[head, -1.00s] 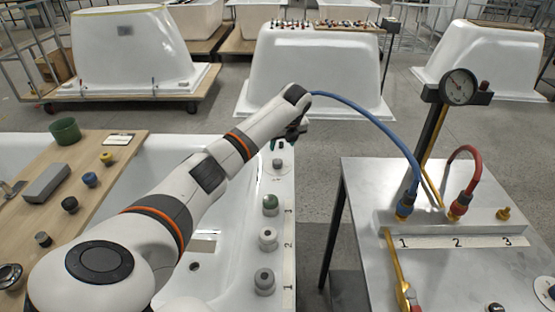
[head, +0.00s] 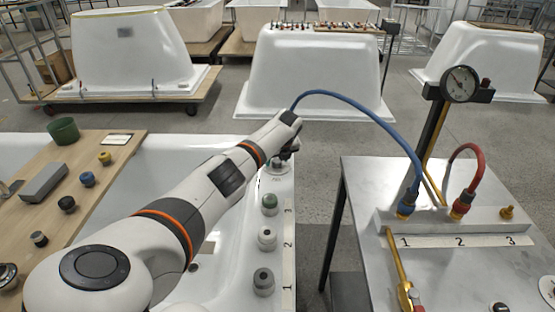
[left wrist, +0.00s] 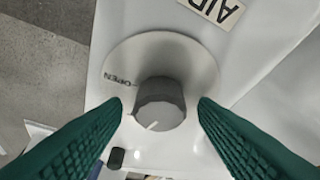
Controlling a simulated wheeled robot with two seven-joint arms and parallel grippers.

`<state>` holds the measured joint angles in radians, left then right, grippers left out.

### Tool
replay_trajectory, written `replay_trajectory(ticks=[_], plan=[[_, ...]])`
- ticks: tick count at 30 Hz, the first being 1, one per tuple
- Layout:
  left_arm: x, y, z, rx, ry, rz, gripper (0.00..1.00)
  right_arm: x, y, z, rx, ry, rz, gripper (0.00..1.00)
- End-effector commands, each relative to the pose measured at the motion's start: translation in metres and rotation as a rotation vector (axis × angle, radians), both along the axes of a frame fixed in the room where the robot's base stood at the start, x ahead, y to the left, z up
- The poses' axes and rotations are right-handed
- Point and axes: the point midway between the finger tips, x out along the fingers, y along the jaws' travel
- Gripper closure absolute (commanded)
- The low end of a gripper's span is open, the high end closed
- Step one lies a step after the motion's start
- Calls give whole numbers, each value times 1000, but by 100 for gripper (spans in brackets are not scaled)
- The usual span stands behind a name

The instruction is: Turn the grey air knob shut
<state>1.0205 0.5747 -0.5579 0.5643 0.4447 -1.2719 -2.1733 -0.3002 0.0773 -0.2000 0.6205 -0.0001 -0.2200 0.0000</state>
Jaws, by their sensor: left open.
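The grey air knob (left wrist: 160,98) stands on a round white plate (left wrist: 195,62) marked OPEN, in the left wrist view. A white pointer line on the knob points to the lower side of the picture, away from the OPEN mark. My left gripper (left wrist: 160,106) has its two green fingers apart, one on each side of the knob, with visible gaps to it. In the head view my left gripper (head: 286,156) is over the far end of the tub's right rim and hides most of the knob. My right gripper is not in view.
An AIR label (left wrist: 215,8) lies beside the plate. A blue hose (head: 365,108) arches from behind my left wrist to the metal bench (head: 357,195) at right.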

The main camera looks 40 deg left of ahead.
Motion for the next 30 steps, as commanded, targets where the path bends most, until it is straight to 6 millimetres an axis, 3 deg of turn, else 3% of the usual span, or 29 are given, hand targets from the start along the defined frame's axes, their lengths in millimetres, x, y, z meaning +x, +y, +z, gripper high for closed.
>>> replay_trajectory(ticks=[2,9,19,30], plan=[[0,0,0,0,0,0,51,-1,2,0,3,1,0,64],[0,0,0,-1,0,0,91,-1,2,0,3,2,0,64],[2,-1,-4,-4,-1,213,91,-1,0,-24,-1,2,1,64],[1,-1,0,-1,-1,258,91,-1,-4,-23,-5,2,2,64]])
